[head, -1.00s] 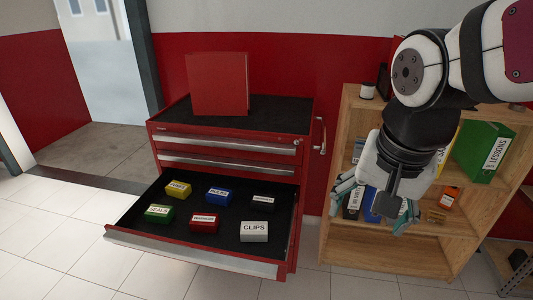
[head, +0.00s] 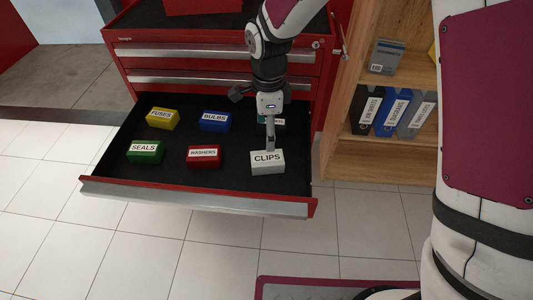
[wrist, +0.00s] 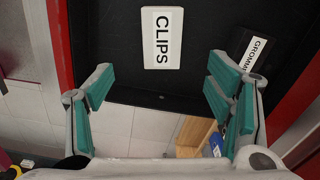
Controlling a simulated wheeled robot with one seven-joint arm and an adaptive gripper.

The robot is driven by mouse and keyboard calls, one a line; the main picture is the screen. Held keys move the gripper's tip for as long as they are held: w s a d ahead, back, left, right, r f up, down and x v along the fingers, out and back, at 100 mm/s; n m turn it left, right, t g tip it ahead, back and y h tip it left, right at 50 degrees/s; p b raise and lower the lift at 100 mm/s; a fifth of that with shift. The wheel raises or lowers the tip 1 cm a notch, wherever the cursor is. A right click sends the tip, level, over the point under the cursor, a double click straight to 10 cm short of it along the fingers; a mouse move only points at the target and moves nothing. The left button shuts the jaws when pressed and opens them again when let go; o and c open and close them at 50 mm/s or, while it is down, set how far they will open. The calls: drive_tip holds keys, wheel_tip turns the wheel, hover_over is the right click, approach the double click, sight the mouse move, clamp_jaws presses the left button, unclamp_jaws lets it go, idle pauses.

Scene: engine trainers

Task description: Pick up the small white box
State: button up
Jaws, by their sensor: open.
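The small white box (head: 267,162), labelled CLIPS, lies at the front right of the open black-lined drawer (head: 110,172). My gripper (head: 270,132) is over the drawer, just behind and above the box in the head view. In the wrist view my gripper (wrist: 159,72) is open and empty, its teal-padded fingers spread wide. The box (wrist: 163,38) shows there ahead of the fingertips, between their lines. I see no contact with it. My gripper partly hides the dark GROMMETS box (head: 277,122) in the head view.
Yellow FUSES (head: 162,118), blue BULBS (head: 215,121), green SEALS (head: 145,152) and red WASHERS (head: 203,156) boxes lie left of the white box. The red cabinet (head: 120,80) rises behind the drawer. A wooden shelf (head: 345,100) with binders stands right.

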sight(267, 158)
wheel_tip(267, 158, down, 8)
drive_tip(key=shift+r+b, duration=0.1)
drive_tip(key=shift+b, duration=0.4)
wheel_tip(267, 158, down, 5)
drive_tip(key=shift+w+a+r+b, duration=0.1)
drive_tip(key=shift+w+b, duration=0.05)
drive_tip(key=shift+b, duration=0.3)
drive_tip(key=shift+c, duration=0.5)
drive_tip(key=c, duration=1.2)
